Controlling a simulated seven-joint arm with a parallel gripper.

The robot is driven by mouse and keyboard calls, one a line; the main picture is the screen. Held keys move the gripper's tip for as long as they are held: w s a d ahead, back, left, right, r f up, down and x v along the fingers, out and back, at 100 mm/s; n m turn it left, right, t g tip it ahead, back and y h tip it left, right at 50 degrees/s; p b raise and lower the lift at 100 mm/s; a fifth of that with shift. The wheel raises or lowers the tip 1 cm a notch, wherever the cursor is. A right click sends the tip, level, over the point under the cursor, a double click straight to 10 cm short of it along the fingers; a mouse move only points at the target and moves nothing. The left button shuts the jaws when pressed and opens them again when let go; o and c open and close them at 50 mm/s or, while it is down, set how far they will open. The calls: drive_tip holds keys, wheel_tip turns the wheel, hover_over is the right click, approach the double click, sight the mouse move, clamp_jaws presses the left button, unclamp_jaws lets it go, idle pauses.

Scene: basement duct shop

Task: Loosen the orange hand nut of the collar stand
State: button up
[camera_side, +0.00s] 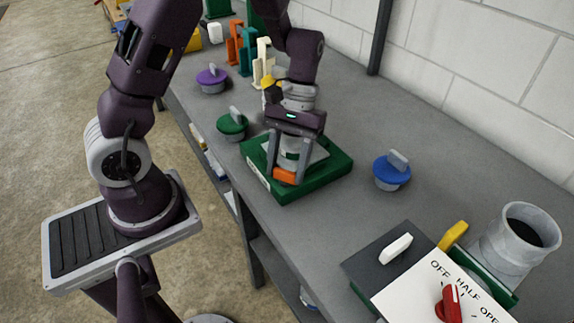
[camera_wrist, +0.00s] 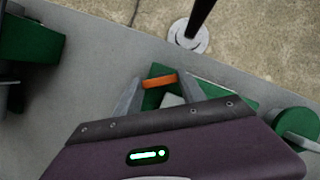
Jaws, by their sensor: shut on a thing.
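The collar stand (camera_side: 328,172) is a green square base on the bench, with a pale grey part in its middle; part of the green also shows in the wrist view (camera_wrist: 204,91). The orange hand nut (camera_side: 285,177) is low at the stand's near side, and it shows as an orange band in the wrist view (camera_wrist: 160,82). My gripper (camera_side: 287,172) points down over the stand, one finger on each side of the nut. It is shut on the nut. In the wrist view, the palm hides much of the stand.
Lidded discs stand around: green (camera_side: 232,125), purple (camera_side: 212,80) and blue (camera_side: 392,174). Orange (camera_side: 234,46) and cream (camera_side: 262,62) upright pieces stand behind. A dial board (camera_side: 415,295) with a red lever and a grey duct (camera_side: 520,235) are at front right.

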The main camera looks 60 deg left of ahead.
drive_tip(key=shift+n+t, duration=0.3)
drive_tip(key=shift+n, duration=0.8)
drive_tip(key=shift+h, duration=0.4)
drive_tip(key=o, duration=1.4)
drive_tip(key=shift+c, duration=0.2)
drive_tip(key=shift+a, duration=0.1)
